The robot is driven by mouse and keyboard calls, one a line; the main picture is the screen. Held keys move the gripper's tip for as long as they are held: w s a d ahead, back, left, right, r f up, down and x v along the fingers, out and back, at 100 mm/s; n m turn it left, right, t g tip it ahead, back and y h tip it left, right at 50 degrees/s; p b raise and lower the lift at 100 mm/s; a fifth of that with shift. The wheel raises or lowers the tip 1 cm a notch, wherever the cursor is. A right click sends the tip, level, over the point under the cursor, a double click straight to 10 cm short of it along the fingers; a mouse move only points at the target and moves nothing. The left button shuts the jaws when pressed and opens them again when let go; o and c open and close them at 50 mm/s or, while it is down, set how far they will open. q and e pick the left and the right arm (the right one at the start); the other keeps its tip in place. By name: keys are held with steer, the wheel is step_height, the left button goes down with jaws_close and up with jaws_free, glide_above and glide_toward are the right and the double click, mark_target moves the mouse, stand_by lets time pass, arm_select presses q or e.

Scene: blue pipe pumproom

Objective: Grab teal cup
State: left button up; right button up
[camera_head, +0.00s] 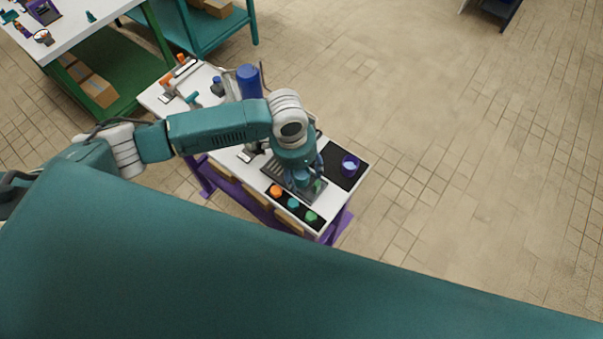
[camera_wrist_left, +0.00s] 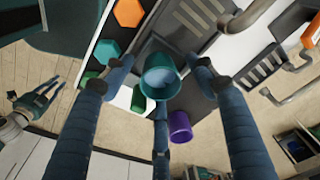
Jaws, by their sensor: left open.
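The teal cup (camera_wrist_left: 160,80) stands between the fingers of my left gripper (camera_wrist_left: 160,82) in the left wrist view, with its open top toward the camera. The fingers are spread on several sides of it, and I cannot tell whether any touches it. In the head view my left gripper (camera_head: 305,182) reaches down over the front part of the white table (camera_head: 233,160). There the gripper and arm hide most or all of the cup.
A purple cup (camera_head: 350,165) stands close by on a black mat, also in the left wrist view (camera_wrist_left: 180,127). Orange (camera_head: 276,191), teal (camera_head: 293,203) and green (camera_head: 310,216) hexagonal pieces lie along the near edge. A blue cylinder (camera_head: 248,82) stands farther back. Floor at right is clear.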

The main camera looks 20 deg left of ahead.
arm_select(q)
steer(key=shift+w+f, duration=0.1)
steer(key=shift+f, duration=0.3)
steer(key=c, duration=1.3)
steer(key=shift+o, duration=0.2)
steer(key=shift+r, duration=0.1)
